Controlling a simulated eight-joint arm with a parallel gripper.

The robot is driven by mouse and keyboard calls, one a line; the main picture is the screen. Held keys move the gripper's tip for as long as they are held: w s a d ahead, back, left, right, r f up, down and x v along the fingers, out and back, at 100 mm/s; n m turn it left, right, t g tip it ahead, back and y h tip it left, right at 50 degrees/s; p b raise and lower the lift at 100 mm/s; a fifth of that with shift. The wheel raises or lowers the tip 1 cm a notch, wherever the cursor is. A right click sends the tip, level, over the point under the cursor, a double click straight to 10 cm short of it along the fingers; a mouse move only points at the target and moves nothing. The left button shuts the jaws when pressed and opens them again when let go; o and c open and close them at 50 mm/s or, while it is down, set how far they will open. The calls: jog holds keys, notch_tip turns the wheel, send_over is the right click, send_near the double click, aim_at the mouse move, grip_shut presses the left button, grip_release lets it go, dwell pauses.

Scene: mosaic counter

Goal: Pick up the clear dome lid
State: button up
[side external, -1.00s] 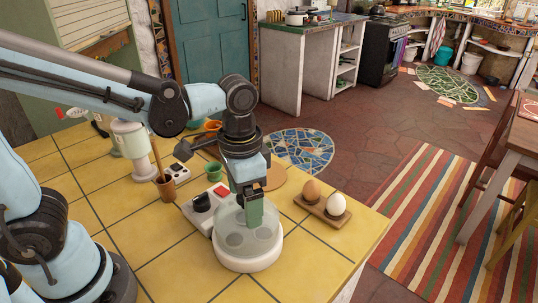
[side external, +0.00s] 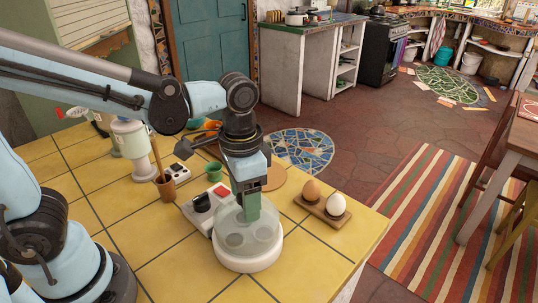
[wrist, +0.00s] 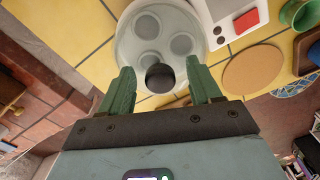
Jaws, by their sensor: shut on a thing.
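The clear dome lid (side external: 230,217) sits on a round white base (side external: 250,264) at the front of the tiled counter. Round dark recesses show through it. In the wrist view the lid (wrist: 130,45) lies just beyond my fingers, with a black knob (wrist: 160,77) on its top. My gripper (side external: 252,213) points down over the middle of the lid, and its green fingers hide the knob in the side view. In the wrist view the fingers of my gripper (wrist: 161,88) stand on either side of the knob, shut on it. I see no gap between lid and base.
A white device with a red part (side external: 221,191) stands close behind the lid. A wooden holder with two eggs (side external: 325,208) is to the right. A green cup (side external: 213,171), a brown cup (side external: 166,187) and a round wooden board (wrist: 251,68) are nearby. The front left tiles are clear.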

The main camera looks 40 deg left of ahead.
grip_shut()
jog(key=shift+r, duration=0.6)
jog(key=r, duration=0.2)
jog(key=s+r, duration=0.1)
jog(key=shift+d+r, duration=0.1)
jog(key=shift+d, duration=0.3)
jog(key=s+d+r, duration=0.6)
jog(key=s, duration=0.1)
jog(key=w+a+f+n, duration=0.1)
jog(key=w+a+n, duration=0.1)
jog(key=w+a, duration=0.65)
jog(key=w+a+f+n, duration=0.1)
jog(key=w+a+n, duration=0.25)
jog(key=w, duration=0.95)
jog(key=w+a+f, duration=0.3)
jog(key=w+a, duration=0.1)
jog(key=a, duration=0.4)
notch_tip(320, 180, down, 7)
jog(key=shift+a+r, duration=0.15)
jog(key=shift+r, duration=0.05)
jog(key=shift+f, duration=0.95)
